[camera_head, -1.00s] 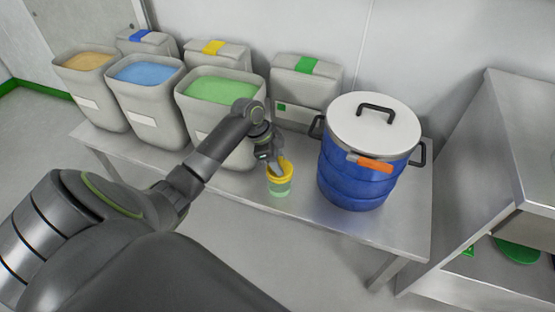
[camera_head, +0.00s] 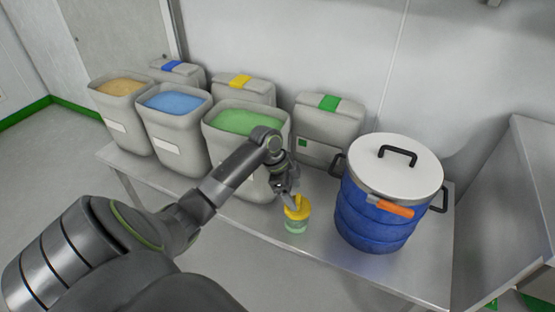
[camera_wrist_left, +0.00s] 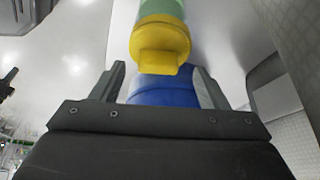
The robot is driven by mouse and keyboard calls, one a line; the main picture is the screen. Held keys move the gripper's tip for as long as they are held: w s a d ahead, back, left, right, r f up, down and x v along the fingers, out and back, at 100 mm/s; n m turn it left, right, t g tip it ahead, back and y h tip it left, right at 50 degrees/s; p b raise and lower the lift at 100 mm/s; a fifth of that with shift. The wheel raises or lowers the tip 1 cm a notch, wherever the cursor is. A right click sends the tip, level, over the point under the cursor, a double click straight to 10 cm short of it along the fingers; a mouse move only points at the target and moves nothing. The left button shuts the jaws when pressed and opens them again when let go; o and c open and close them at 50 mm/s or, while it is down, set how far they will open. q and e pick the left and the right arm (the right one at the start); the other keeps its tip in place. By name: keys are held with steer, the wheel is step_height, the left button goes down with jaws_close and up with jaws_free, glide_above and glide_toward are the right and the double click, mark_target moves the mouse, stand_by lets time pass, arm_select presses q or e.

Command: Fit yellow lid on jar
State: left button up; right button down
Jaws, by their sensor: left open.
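The small clear jar (camera_head: 296,227) with green contents stands upright near the front edge of the steel table. The yellow lid (camera_head: 298,208) is on top of the jar; I cannot tell whether it is fully seated. In the left wrist view the lid (camera_wrist_left: 161,42), with a raised grip tab, covers the end of the jar (camera_wrist_left: 163,8). My left gripper (camera_head: 289,196) is at the lid from above. In the wrist view its two fingers (camera_wrist_left: 160,73) are apart, and the lid's tab lies just beyond the tips, not clasped. My right gripper is out of view.
A blue drum (camera_head: 368,224) with a white lid and orange latch stands right of the jar on the table (camera_head: 325,250). The green-filled bin (camera_head: 243,120), blue-filled bin (camera_head: 178,101) and orange-filled bin (camera_head: 121,88) stand left. Closed containers line the wall. A steel bench (camera_head: 510,220) is at right.

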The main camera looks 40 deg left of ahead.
arm_select(q)
steer(key=p+v, duration=0.2)
steer(key=v, duration=1.2)
steer(key=shift+s+r+p, duration=0.2)
steer(key=shift+r+p, duration=0.1)
steer(key=shift+r, duration=0.05)
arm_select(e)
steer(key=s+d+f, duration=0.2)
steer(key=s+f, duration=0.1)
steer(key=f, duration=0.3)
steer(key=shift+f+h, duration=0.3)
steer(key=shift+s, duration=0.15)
